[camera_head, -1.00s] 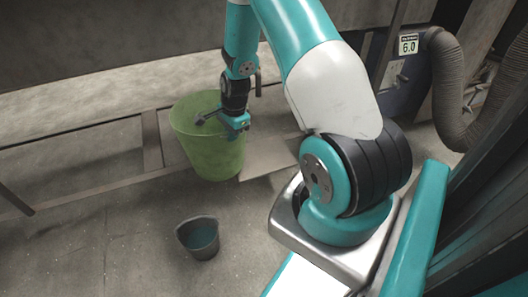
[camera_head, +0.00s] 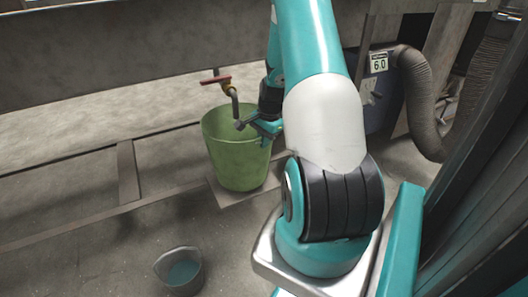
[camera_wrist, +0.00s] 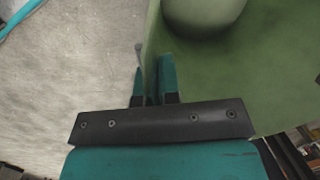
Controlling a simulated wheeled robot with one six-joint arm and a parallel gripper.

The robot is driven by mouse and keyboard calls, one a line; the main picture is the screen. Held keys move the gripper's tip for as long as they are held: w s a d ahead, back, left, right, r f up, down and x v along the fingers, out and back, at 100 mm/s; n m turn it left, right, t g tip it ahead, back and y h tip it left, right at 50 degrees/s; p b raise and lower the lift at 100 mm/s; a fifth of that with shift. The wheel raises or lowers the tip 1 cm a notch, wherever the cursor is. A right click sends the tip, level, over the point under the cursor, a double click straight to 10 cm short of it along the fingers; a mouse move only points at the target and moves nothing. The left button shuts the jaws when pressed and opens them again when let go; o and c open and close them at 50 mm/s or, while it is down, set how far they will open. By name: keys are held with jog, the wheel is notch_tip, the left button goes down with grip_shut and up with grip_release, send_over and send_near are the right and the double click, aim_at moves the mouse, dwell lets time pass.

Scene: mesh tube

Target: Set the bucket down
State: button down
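The green bucket (camera_head: 225,160) is upright in the head view, in front of and below a red-handled tap (camera_head: 229,88). Its base appears over a flat brownish plate (camera_head: 226,198) on the floor; I cannot tell whether it touches. My gripper (camera_head: 262,127) is at the right side of its rim. In the wrist view, my gripper (camera_wrist: 153,80) has one finger on each side of the bucket wall (camera_wrist: 152,40) and is shut on it.
A low rail (camera_head: 75,232) runs along the floor to the left. A dark machine with a 6.0 label (camera_head: 378,62) and a thick hose (camera_head: 425,110) are at the right. Floor at the left is clear.

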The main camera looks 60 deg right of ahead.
jog(key=shift+f+b, duration=0.9)
jog(key=shift+f, duration=0.95)
jog(key=c, duration=1.3)
grip_release()
jog(key=shift+c, duration=0.2)
